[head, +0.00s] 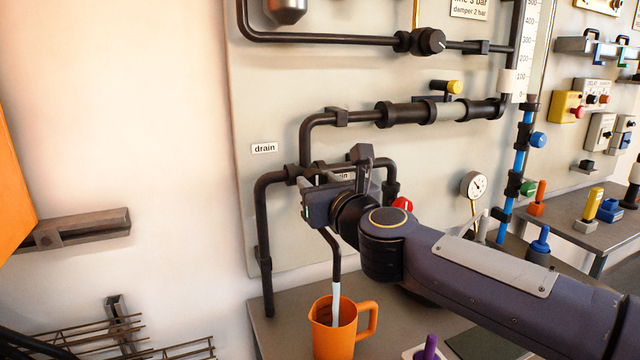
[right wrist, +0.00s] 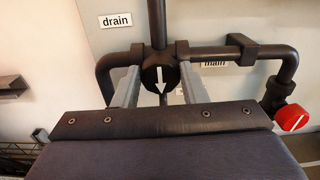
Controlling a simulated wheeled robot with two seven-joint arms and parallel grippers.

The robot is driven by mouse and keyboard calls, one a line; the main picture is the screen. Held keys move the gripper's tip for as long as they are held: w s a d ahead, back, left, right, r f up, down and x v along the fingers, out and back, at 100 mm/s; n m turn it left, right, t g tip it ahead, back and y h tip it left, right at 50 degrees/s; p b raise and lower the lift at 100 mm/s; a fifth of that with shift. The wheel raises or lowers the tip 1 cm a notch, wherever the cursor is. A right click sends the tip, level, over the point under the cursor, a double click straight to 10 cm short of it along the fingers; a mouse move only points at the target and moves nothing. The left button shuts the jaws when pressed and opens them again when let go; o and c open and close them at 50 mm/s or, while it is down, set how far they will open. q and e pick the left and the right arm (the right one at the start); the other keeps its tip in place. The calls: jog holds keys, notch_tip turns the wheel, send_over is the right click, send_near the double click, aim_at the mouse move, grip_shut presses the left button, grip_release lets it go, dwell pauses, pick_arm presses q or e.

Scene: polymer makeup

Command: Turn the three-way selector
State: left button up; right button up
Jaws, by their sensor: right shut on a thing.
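The three-way selector (right wrist: 160,76) is a round black knob with a white arrow, on a black pipe junction. In the right wrist view the arrow points straight down. My right gripper (right wrist: 160,88) has one finger on each side of the knob and is shut on it. In the head view my right gripper (head: 322,178) covers most of the selector. A "drain" label (head: 264,148) is on the panel to the left, and a "main" label (right wrist: 214,63) is partly hidden at the right. My left gripper is not in view.
An orange jug (head: 322,338) stands on the bench below, with a pale stream falling into it from a spout. A red knob (right wrist: 292,118) is on the right branch. A gauge (head: 473,185) and a yellow-handled valve (head: 454,87) are nearby. Wire racks are at lower left.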

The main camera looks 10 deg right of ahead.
jog(key=n+p, duration=0.1)
jog(key=n, duration=0.3)
jog(key=shift+a+n, duration=0.1)
jog(key=shift+n, duration=0.3)
jog(key=n+p, duration=0.1)
jog(key=n, duration=0.3)
jog(key=shift+a+n, duration=0.1)
jog(key=shift+n, duration=0.2)
jog(key=n+p, duration=0.2)
jog(key=n, duration=0.2)
jog(key=shift+f, duration=0.1)
jog(key=shift+f+n+p, duration=0.15)
jog(key=shift+n+p, duration=0.35)
jog(key=shift+n, duration=1.6)
jog(key=o, duration=0.9)
jog(key=shift+o, duration=0.2)
